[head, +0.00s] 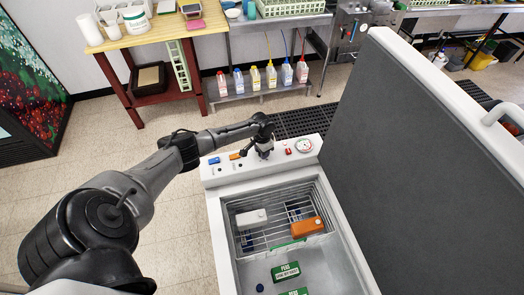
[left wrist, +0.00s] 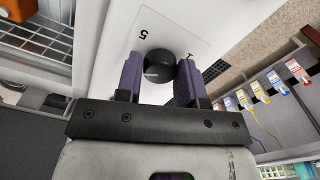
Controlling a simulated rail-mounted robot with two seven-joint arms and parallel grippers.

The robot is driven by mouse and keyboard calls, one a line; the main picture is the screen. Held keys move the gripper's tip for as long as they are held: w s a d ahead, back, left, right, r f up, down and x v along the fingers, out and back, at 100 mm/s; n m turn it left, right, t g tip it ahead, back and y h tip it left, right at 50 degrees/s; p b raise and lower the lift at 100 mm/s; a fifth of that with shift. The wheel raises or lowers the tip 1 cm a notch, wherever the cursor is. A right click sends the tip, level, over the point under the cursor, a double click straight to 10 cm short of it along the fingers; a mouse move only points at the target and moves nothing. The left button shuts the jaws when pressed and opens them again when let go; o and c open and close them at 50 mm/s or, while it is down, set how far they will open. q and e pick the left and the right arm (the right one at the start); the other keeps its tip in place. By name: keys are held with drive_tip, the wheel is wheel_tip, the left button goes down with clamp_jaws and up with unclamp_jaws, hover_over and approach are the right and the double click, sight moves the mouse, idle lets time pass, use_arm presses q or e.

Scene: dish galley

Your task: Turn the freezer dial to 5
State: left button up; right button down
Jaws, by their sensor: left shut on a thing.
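The chest freezer (head: 221,245) stands open in the head view, its control panel (head: 215,181) along the far rim. The freezer dial (left wrist: 161,62) is a round black knob on a white plate in the left wrist view. A printed 5 (left wrist: 143,33) and a partly hidden numeral, perhaps 1 (left wrist: 189,57), show around it. My left gripper (head: 264,152) is at the panel; in the left wrist view its purple fingers (left wrist: 159,68) are shut on the dial, one on each side. I cannot read the dial's setting. My right gripper is not in view.
The raised freezer lid (head: 425,150) stands to the right. A blue switch (head: 214,160), an orange switch (head: 235,156) and a round gauge (head: 304,146) flank the dial. The wire basket (head: 275,238) holds a white and an orange box; green packets (head: 286,271) lie nearer.

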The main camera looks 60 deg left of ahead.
use_arm(q)
drive_tip(key=m, duration=0.5)
drive_tip(key=shift+m, duration=0.3)
drive_tip(key=m+b, duration=0.1)
drive_tip(key=m, duration=0.4)
drive_tip(key=shift+m, duration=0.4)
drive_tip(key=o, duration=0.9)
drive_tip(key=shift+r, duration=0.55)
wheel_tip(320, 180, up, 13)
